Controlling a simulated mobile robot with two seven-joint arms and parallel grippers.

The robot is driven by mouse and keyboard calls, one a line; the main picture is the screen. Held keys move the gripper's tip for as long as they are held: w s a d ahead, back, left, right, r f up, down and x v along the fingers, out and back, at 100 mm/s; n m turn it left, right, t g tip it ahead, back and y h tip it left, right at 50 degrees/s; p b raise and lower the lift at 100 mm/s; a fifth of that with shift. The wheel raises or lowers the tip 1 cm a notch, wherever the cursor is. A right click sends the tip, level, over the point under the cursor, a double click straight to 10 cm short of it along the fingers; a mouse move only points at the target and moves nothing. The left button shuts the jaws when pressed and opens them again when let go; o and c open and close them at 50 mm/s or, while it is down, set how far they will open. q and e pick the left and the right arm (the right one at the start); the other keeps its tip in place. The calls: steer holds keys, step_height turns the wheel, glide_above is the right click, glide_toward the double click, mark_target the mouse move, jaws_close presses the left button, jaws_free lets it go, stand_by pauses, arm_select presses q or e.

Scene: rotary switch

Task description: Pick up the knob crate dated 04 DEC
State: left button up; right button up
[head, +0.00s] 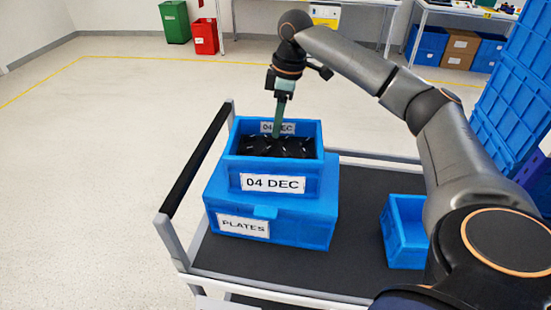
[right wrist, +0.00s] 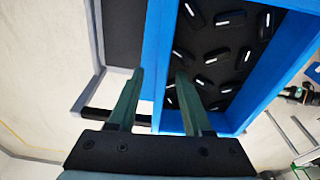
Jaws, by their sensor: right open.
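The blue knob crate (head: 232,170) labelled 04 DEC (head: 273,183) sits on a blue box (head: 320,225) labelled PLATES, on the cart. It holds several black knobs with white marks (right wrist: 215,60). My right gripper (head: 278,134) points down at the crate's far wall, partly covering the far 04 DEC label. In the right wrist view my right gripper (right wrist: 159,74) is open, with a blue crate wall (right wrist: 160,40) between its fingers. One finger shows on the knob side, the other on the outer side. Whether either finger touches the wall cannot be told. My left gripper is not in view.
A small open blue bin (head: 405,232) stands to the right on the dark cart top (head: 360,200). The cart has a black handle rail (head: 195,160) on its left. Tall blue stacked crates (head: 510,85) stand at right. Green (head: 175,22) and red (head: 205,36) bins stand far back.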

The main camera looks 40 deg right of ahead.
steer(key=shift+c, duration=0.2)
jaws_close()
steer(key=shift+r, duration=0.1)
stand_by(1.0)
